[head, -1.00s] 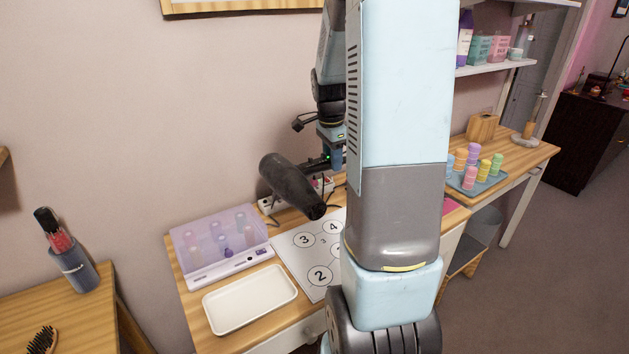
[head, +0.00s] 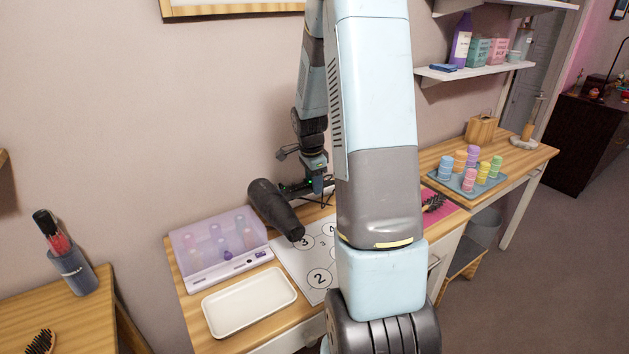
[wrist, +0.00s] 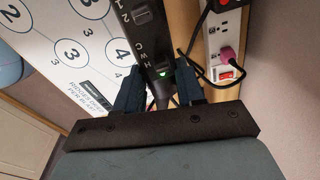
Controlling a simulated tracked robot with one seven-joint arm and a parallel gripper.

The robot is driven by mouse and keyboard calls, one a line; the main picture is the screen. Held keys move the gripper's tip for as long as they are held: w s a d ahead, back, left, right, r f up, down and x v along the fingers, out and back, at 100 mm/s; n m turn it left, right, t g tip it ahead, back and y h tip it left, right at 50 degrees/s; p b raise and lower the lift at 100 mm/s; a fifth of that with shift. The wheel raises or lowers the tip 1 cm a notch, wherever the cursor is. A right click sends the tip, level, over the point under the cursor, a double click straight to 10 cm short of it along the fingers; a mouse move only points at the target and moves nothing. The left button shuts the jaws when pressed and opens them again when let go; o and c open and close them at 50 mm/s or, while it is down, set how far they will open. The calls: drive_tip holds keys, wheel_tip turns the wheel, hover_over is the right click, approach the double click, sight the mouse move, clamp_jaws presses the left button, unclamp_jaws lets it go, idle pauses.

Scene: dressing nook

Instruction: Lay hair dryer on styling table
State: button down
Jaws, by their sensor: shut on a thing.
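The dark grey hair dryer (head: 275,208) hangs at the back of the wooden styling table (head: 288,311), its barrel slanting toward the numbered mat (head: 318,272). My gripper (head: 318,184) is shut on its handle, which shows black with switches and a green light in the wrist view (wrist: 150,38). The fingers (wrist: 160,82) flank the handle there. The dryer overlaps the mat's back edge in the head view. I cannot tell whether it touches the table. My arm hides part of the mat and the table's middle.
A purple-lidded case (head: 220,248) and a white tray (head: 250,300) fill the table's left side. A power strip (wrist: 226,42) with plugged cords lies beside the handle. A brush (head: 434,203) on a pink mat and a tray of several colourful rollers (head: 470,175) stand right.

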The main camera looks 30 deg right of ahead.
drive_tip(key=shift+f, duration=0.55)
drive_tip(key=c, duration=0.7)
unclamp_jaws()
drive_tip(key=shift+r, duration=0.1)
drive_tip(key=r, duration=0.8)
drive_tip(key=a+r, duration=0.1)
drive_tip(key=r, duration=0.4)
drive_tip(key=shift+s, duration=0.2)
